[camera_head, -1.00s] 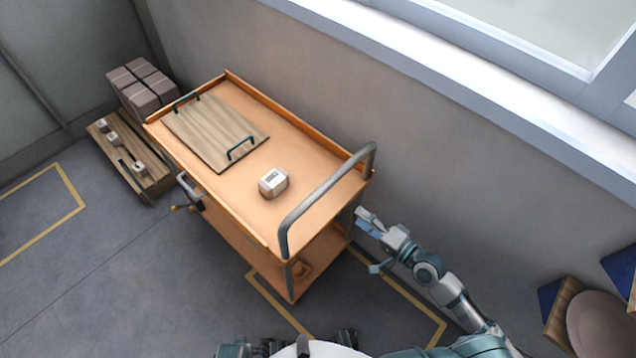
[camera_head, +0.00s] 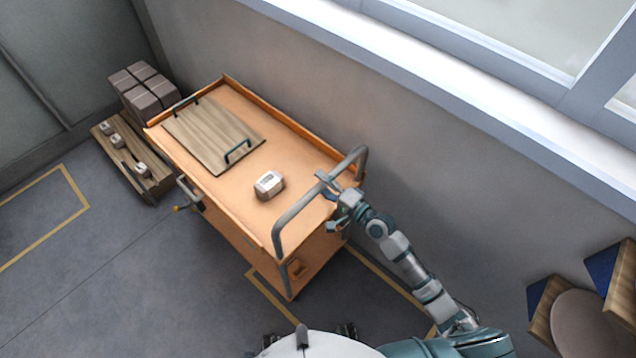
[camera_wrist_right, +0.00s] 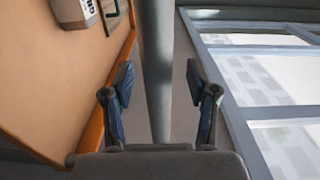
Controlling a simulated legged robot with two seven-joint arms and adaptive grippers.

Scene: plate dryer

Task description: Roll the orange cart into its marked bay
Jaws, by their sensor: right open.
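The orange cart (camera_head: 228,205) stands beside the wall, with its grey tubular handle (camera_head: 297,208) at the near right end. My right gripper (camera_head: 329,200) is at that handle, open. In the right wrist view the handle bar (camera_wrist_right: 156,50) runs between the two spread fingers, with a gap on each side. I cannot tell how deep between them it sits. A yellow floor outline (camera_head: 268,301) shows partly under the cart's near end. Another yellow outline (camera_head: 78,190) is on the floor at the left. Which one is the cart's bay is not clear. My left gripper is not in view.
A wooden board with handles (camera_head: 215,132) and a white box-shaped device (camera_head: 269,185) lie on the cart. Brown blocks (camera_head: 142,92) and a low wooden rack (camera_head: 133,160) stand beyond its far end. Wooden panels (camera_head: 580,310) are at the lower right. Floor is clear at left.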

